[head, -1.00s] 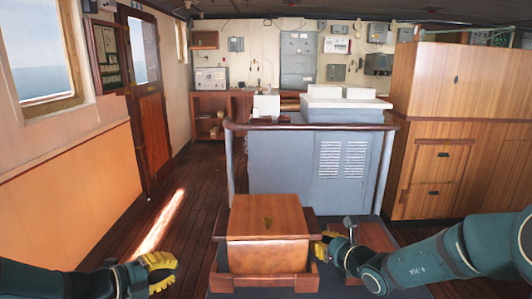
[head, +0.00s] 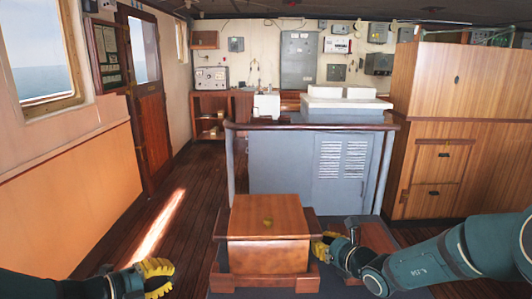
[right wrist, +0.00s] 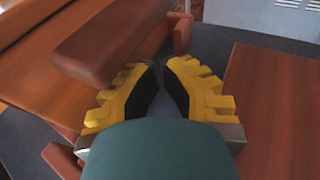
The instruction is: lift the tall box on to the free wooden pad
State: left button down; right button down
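The tall box (head: 268,220) is a reddish-brown wooden box with a small yellowish mark on top. It stands upright in front of me on a wooden base with raised edges (head: 264,282). A flat wooden pad (right wrist: 275,110) lies to its right, bare where it shows; my right arm hides part of it in the head view. My right gripper (head: 320,248) is beside the box's right side. In the right wrist view its fingers (right wrist: 162,66) have a narrow, empty gap. My left gripper (head: 165,278) is left of the box, apart from it, its fingers seemingly parted.
A grey console (head: 290,165) with white vents stands just behind the box. A wooden cabinet (head: 445,160) stands at the right. Open plank floor (head: 150,225) shows at the left.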

jog(key=shift+s+d, duration=1.4)
jog(key=shift+s, duration=0.25)
jog(key=shift+v, duration=2.35)
jog(key=shift+s+d+r, duration=0.1)
jog(key=shift+s, duration=1.85)
jog(key=shift+s+r, duration=0.1)
jog(key=shift+s, duration=1.8)
